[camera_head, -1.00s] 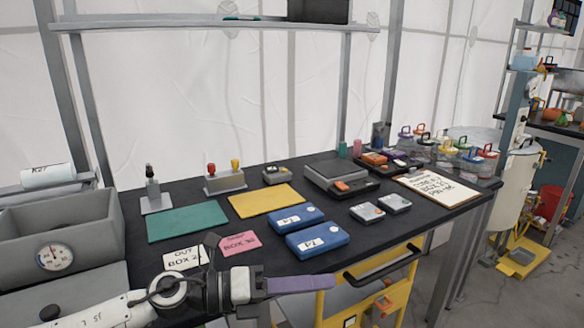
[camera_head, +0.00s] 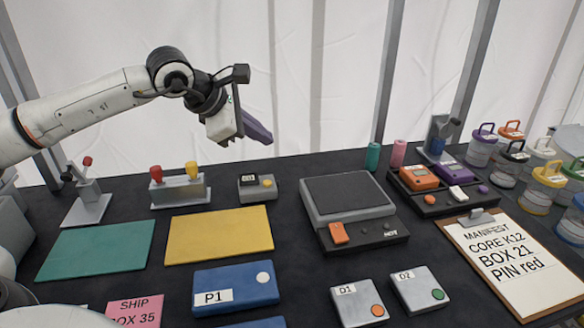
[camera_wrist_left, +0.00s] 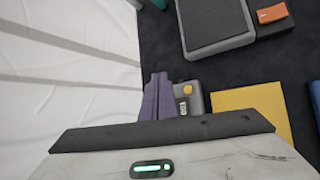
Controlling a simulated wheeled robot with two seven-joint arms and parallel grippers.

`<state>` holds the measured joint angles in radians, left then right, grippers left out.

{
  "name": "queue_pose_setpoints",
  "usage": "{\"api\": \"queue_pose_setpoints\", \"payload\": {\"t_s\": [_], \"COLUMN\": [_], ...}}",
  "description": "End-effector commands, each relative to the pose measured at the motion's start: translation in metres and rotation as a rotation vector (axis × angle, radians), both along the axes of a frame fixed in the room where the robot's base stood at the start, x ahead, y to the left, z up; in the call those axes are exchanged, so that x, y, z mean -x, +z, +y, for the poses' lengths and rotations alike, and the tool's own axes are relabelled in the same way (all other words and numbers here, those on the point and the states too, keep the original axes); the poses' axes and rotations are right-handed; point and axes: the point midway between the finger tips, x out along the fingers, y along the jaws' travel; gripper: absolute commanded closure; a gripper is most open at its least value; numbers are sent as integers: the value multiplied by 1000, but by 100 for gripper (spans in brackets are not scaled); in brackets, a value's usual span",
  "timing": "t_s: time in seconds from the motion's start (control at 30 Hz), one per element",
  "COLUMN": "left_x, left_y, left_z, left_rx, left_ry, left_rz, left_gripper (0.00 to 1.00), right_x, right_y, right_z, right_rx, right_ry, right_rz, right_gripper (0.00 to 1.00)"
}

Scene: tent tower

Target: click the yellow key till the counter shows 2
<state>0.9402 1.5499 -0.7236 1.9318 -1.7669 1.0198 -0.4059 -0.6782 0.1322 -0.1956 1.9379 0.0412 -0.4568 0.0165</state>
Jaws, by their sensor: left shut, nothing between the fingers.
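The counter (camera_head: 257,188) is a small grey box at the back of the dark table, left of centre. It has a small dark display (camera_head: 248,179) with digits too small to read surely, and a round yellow key (camera_head: 267,183). In the left wrist view the yellow key (camera_wrist_left: 187,88) shows just right of my fingers, and the counter is partly covered by them. My left gripper (camera_head: 264,135) has purple fingers, shut and empty, held in the air above and behind the counter, apart from the key. The fingers also show in the left wrist view (camera_wrist_left: 157,90). My right gripper is not in view.
A stand with red and yellow knobs (camera_head: 180,190) is left of the counter. A grey scale (camera_head: 350,205) is to its right. A flat yellow mat (camera_head: 219,234) lies in front, beside a green mat (camera_head: 97,248). White sheeting hangs behind the table.

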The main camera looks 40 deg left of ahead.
Motion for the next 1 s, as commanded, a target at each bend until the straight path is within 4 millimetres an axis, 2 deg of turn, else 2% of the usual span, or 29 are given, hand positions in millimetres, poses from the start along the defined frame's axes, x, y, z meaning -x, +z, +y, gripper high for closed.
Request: {"api": "queue_pose_setpoints", "payload": {"t_s": [0.1, 0.37, 0.57, 0.77, 1.0], "left_x": [1, 1, 1, 1, 1], "left_y": [3, 3, -3, -22, -57], "left_z": [5, 5, 4, 4, 4], "left_rx": [-16, -15, -13, -12, -13], "left_ry": [8, 7, 6, 6, 5], "left_rz": [-2, -2, -1, -2, -2], "left_gripper": [100, 100, 100, 100, 100], "right_x": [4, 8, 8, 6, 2], "right_y": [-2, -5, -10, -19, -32], "right_z": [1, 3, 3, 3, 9], "right_rx": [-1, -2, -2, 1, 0], "right_ry": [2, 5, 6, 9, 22], "right_rz": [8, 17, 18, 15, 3], "right_gripper": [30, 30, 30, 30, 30]}}
